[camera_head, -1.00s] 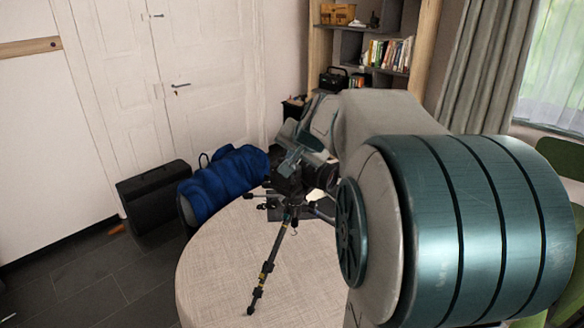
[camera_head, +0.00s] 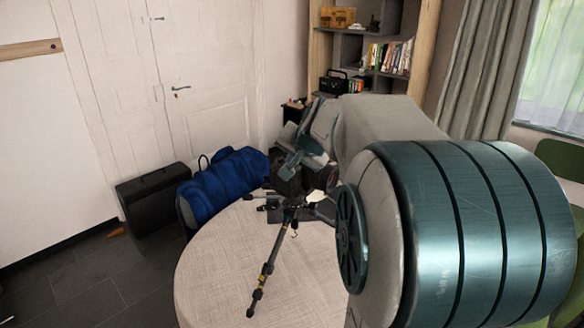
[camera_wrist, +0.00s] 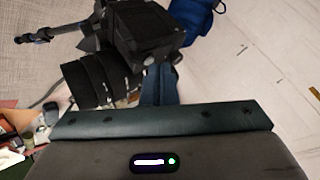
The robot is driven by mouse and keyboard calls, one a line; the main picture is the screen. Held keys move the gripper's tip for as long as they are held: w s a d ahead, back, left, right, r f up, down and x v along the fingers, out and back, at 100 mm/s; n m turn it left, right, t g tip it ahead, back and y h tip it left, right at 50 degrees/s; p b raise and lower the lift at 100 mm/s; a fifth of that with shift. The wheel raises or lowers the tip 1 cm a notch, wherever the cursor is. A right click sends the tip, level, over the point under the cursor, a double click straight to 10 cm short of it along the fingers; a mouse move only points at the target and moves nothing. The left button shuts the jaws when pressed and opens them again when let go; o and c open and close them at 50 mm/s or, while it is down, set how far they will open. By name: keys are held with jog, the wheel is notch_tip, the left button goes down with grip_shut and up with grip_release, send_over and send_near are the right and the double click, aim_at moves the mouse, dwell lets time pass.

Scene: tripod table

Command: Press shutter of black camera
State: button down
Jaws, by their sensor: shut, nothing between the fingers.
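The black camera (camera_head: 288,181) sits on a tripod (camera_head: 267,268) that stands on a round, pale table (camera_head: 210,275). My gripper (camera_head: 289,170) is at the top of the camera and hides part of it in the head view. In the wrist view the black camera body (camera_wrist: 148,32) is at the top centre, with its ribbed lens (camera_wrist: 98,82) at lower left. My gripper (camera_wrist: 158,82) shows there as closed, empty fingers beside the lens and close to the body. I cannot tell whether the fingertips touch the camera. The shutter button cannot be made out.
A blue bag (camera_head: 222,182) lies behind the table on the left, beside a black case (camera_head: 155,198). A bookshelf (camera_head: 362,55) stands at the back. The front left of the tabletop is clear around the tripod leg.

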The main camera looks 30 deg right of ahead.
jog(key=shift+r+p, duration=0.5)
jog(key=shift+r, duration=0.15)
jog(key=shift+r, duration=0.1)
notch_tip(320, 180, up, 5)
jog(key=p, duration=0.4)
dwell(0.9)
jog(key=shift+s+a+f, duration=0.25)
jog(key=shift+a, duration=0.1)
jog(key=s+a+f+n+g, duration=0.3)
jog(key=s+a+f+n, duration=0.2)
jog(key=s, duration=0.7)
jog(key=s+a+f+n+g, duration=0.3)
jog(key=s+a+f, duration=0.6)
jog(key=s, duration=0.3)
jog(key=shift+a+n+y, duration=0.3)
jog(key=shift+a+n, duration=0.1)
jog(key=shift+n, duration=0.5)
